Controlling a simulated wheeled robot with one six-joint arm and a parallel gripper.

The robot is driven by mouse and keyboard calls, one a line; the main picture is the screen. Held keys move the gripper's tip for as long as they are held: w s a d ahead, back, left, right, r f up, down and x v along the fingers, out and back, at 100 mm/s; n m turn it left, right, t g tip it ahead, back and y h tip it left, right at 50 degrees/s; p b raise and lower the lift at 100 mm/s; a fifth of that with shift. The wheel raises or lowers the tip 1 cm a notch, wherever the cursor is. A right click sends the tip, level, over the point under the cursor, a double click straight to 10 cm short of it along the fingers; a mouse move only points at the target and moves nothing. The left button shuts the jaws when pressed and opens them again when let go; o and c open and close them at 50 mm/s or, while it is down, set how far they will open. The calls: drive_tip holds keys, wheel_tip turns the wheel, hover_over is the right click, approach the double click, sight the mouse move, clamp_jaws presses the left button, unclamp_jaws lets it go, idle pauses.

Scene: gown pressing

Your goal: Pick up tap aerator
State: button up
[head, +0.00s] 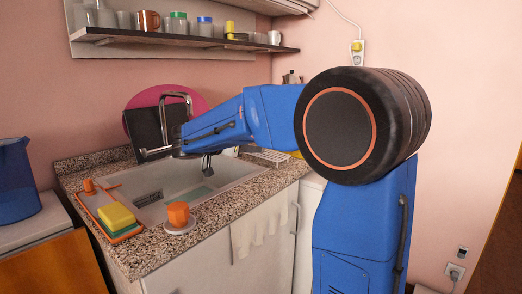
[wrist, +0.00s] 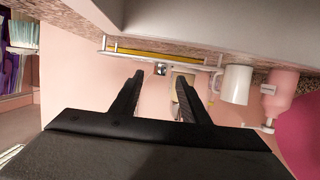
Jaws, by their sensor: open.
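My gripper (head: 207,170) hangs over the right part of the sink basin (head: 160,196) in the head view, pointing down. In the wrist view its two dark fingers (wrist: 158,80) are apart, with nothing held between them. A small dark and silvery thing (wrist: 160,69) shows beyond the fingers, near the wall; I cannot tell whether it is the tap aerator. I cannot make out the aerator for certain in either view. The chrome tap (head: 189,105) stands at the back of the sink, left of my gripper, its spout partly beside my arm.
A white rack (head: 268,156) is at the right. The wrist view shows a white mug (wrist: 236,85) and a pink bottle (wrist: 280,92).

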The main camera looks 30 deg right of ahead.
drive_tip(key=x, duration=0.5)
drive_tip(key=shift+c, duration=0.2)
clamp_jaws()
drive_tip(key=shift+r, duration=0.1)
wheel_tip(320, 180, up, 10)
idle(0.4)
